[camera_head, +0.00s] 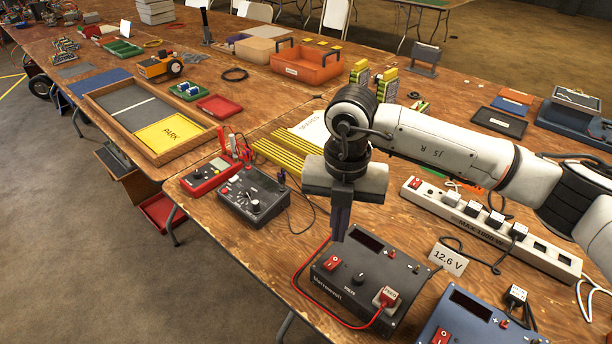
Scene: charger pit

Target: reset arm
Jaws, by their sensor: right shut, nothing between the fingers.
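My right arm comes in from the right edge in the head view, and its white and black links reach to the middle of the picture. My right gripper (340,222) points down with its dark fingers together and nothing between them. It hangs over the back left edge of a dark grey charger box (335,285), which has a red switch, a knob and a red plug on a red cable. I cannot tell whether the fingertips touch the box. My left arm and gripper are not in view.
A blue charger box (462,318) stands at the front right. A white power strip (500,232) lies under my right arm, with a "12.6 V" card (448,259) near it. Two meters, a grey one (254,195) and a red one (207,176), lie to the left. A wooden tray (108,97) lies farther back.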

